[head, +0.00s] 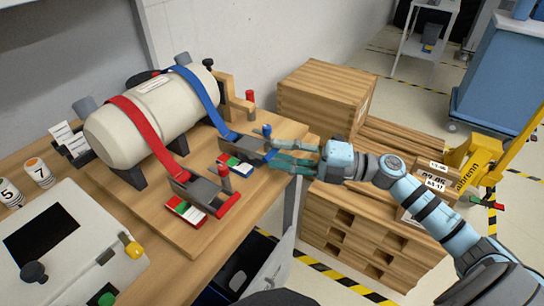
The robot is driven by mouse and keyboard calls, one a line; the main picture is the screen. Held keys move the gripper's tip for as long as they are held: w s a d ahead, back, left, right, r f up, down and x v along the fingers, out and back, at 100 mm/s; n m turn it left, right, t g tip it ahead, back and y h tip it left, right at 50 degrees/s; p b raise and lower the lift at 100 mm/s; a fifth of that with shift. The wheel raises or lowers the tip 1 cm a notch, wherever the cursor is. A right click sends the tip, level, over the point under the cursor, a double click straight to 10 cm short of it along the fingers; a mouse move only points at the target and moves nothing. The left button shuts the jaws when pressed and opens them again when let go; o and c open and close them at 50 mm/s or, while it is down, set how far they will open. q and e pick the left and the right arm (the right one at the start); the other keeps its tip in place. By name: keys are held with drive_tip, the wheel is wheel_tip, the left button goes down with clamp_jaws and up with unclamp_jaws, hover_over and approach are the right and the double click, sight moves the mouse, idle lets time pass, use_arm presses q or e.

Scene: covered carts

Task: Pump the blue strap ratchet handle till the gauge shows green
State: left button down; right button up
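The blue strap (205,98) runs over a cream tank (150,118) down to the blue ratchet (240,142) on a wooden board. Its gauge (235,163) has green, white and red bands; the reading is too small to tell. The blue handle's end, with a small upright knob (267,131), is partly hidden by my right gripper (271,153). That gripper comes from the right, its two teal fingers spread apart and their tips at the handle. I cannot tell whether they touch it. My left gripper is not in view.
A red strap (142,128) with its own red ratchet handle (228,204) and gauge (187,209) sits in front-left of the blue one. A panel with knobs (75,240) stands at lower left. Wooden crates (325,90) and a pallet stack (365,235) stand right of the table.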

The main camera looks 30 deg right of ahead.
sight(250, 145)
drive_tip(key=shift+x, duration=1.2)
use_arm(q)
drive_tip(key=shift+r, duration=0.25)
use_arm(e)
drive_tip(key=shift+c, duration=0.3)
clamp_jaws()
